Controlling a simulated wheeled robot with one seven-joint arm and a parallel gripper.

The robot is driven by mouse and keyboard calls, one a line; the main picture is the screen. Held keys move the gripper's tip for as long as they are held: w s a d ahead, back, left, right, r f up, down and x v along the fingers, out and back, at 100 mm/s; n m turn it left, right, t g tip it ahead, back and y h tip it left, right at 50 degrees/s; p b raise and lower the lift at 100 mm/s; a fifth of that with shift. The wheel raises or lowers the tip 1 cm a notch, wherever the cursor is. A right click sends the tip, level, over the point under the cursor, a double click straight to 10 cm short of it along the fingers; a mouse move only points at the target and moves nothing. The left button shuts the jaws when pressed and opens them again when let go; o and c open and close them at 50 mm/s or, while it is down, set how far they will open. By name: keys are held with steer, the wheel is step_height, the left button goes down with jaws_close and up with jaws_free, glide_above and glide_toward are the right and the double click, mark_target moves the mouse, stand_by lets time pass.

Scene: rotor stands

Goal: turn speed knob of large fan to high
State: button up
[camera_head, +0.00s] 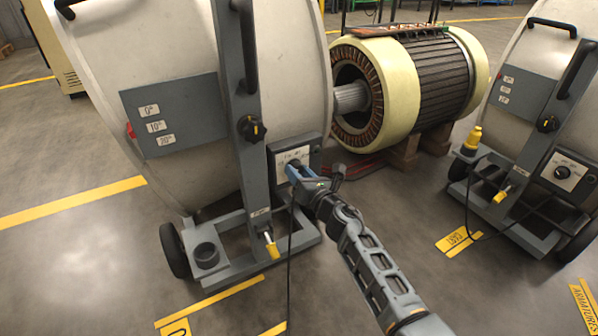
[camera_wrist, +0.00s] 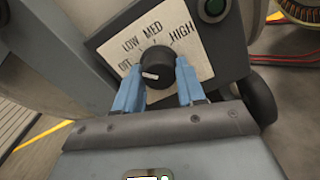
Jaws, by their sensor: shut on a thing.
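The large fan (camera_head: 210,75) stands at the left in the head view, with a control box (camera_head: 318,150) low on its right side. In the wrist view its label plate (camera_wrist: 190,30) reads OFF, LOW, MED and HIGH in an arc. The black speed knob (camera_wrist: 156,70) is below the labels; its white mark shows on the left of its face, and I cannot tell exactly which label it points at. My gripper (camera_wrist: 158,68) has its blue fingers shut on either side of the knob. In the head view my gripper (camera_head: 292,172) reaches the box and hides the knob.
A stator (camera_head: 420,80) lies on blocks behind. A black cable (camera_head: 290,260) hangs below the box.

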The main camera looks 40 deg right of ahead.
steer(key=shift+r+m+p, duration=0.2)
steer(key=shift+m+p, duration=3.85)
steer(key=shift+m, duration=6.35)
steer(key=o, duration=1.1)
steer(key=shift+c, duration=0.2)
steer(key=shift+s+a, duration=0.1)
steer(key=shift+s, duration=0.05)
steer(key=p+v, duration=0.2)
steer(key=v, duration=0.5)
steer(key=shift+s, duration=0.3)
